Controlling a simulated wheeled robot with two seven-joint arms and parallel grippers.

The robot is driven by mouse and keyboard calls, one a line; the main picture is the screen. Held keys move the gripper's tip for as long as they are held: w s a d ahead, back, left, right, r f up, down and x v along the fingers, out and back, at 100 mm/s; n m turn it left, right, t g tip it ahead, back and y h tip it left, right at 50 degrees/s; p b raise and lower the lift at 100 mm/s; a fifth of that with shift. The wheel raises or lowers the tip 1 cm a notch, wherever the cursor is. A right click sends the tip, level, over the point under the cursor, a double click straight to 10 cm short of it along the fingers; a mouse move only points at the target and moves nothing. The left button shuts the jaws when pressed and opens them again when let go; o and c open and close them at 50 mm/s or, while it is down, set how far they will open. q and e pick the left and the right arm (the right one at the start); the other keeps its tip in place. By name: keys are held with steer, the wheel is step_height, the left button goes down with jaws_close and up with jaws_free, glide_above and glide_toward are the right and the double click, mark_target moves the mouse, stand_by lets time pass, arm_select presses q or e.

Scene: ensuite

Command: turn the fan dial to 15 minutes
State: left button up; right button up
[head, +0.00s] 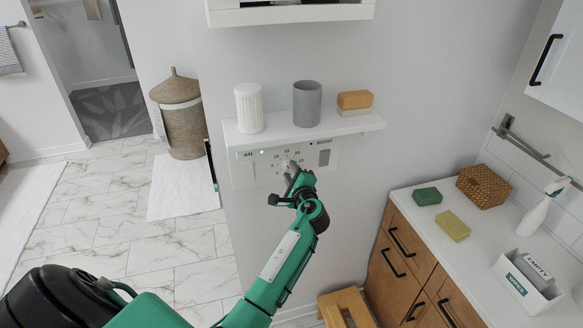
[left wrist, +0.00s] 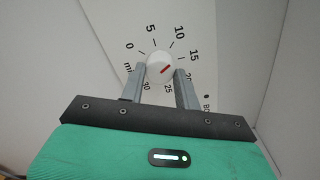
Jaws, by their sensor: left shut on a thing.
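The fan dial (left wrist: 158,64) is a round white knob with a red pointer mark. Printed numbers from 0 to 30 run around it on the wall panel (head: 242,175). In the left wrist view the red mark slants up and right, roughly toward the 15. My left gripper (left wrist: 160,72) is shut on the dial, one finger on each side. In the head view my left gripper (head: 292,170) reaches up to the panel and hides most of the dial. My right gripper is in neither view.
A shelf (head: 360,125) just above the panel holds a white ribbed cup (head: 249,108), a grey cup (head: 307,103) and stacked soaps (head: 354,101). A counter (head: 420,222) with soaps, a basket and a box stands at right. A wooden stool (head: 345,305) is below.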

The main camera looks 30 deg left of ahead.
arm_select(q)
steer(key=m+p, duration=0.3)
steer(key=m, duration=0.2)
steer(key=shift+r, duration=0.1)
steer(key=shift+m+p, duration=0.4)
steer(key=shift+p, duration=0.05)
steer(key=o, duration=1)
steer(key=shift+c, duration=0.2)
